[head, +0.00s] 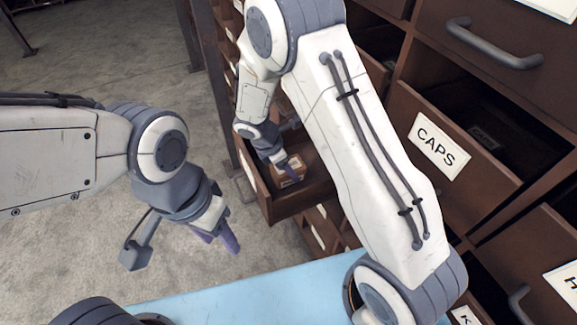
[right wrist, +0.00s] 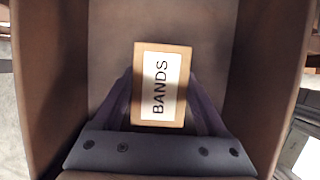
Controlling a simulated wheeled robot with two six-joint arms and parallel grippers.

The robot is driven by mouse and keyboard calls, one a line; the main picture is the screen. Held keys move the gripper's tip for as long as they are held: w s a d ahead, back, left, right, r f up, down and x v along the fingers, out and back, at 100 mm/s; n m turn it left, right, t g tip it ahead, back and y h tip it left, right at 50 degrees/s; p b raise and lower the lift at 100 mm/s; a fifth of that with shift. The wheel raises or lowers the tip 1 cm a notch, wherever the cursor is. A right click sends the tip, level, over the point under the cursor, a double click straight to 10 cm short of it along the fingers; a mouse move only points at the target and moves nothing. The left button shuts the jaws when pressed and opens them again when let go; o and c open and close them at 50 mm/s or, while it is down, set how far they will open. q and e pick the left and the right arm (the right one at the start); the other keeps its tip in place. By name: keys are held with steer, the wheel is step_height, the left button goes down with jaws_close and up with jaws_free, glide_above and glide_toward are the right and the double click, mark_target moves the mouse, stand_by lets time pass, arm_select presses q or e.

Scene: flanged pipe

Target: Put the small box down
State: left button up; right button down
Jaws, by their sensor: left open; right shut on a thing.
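The small box (head: 287,179) is brown cardboard. In the right wrist view the small box (right wrist: 143,60) has a white label reading BANDS. My right gripper (right wrist: 160,100) has one purple finger on each side of it and is shut on it. In the head view my right gripper (head: 290,167) reaches down into an open brown drawer (head: 290,207) with the box. I cannot tell whether the box touches the drawer's bottom. My left gripper (head: 220,238) is open and empty, over the floor to the left of the drawer.
The drawer's walls (right wrist: 55,80) stand close on both sides of my right gripper. A brown cabinet with other open drawers, one labelled CAPS (head: 440,146), fills the right. A light blue surface (head: 240,298) lies in front. The grey floor (head: 90,60) at left is clear.

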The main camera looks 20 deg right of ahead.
jaws_free()
steer(key=shift+f, duration=0.1)
steer(key=v, duration=1.2)
steer(key=shift+d, duration=0.15)
steer(key=s+a+r+m, duration=0.1)
steer(key=s+r, duration=0.1)
steer(key=s, duration=0.1)
steer(key=s+a+r+m+y, duration=0.1)
steer(key=s+r+m, duration=0.1)
steer(key=s, duration=0.2)
steer(key=s+a+r+m+y, duration=0.1)
steer(key=s+r+m, duration=0.1)
steer(key=s, duration=0.1)
steer(key=shift+s+a, duration=0.1)
steer(key=shift+s, duration=0.05)
steer(key=s+a+r+m+y, duration=0.1)
steer(key=s+r+m+y, duration=0.1)
steer(key=s+m, duration=0.6)
steer(key=s+y, duration=0.1)
steer(key=s, duration=0.5)
steer(key=shift+s+g+y, duration=0.25)
steer(key=shift+g+y, duration=0.05)
steer(key=shift+g, duration=0.1)
steer(key=shift+r, duration=0.15)
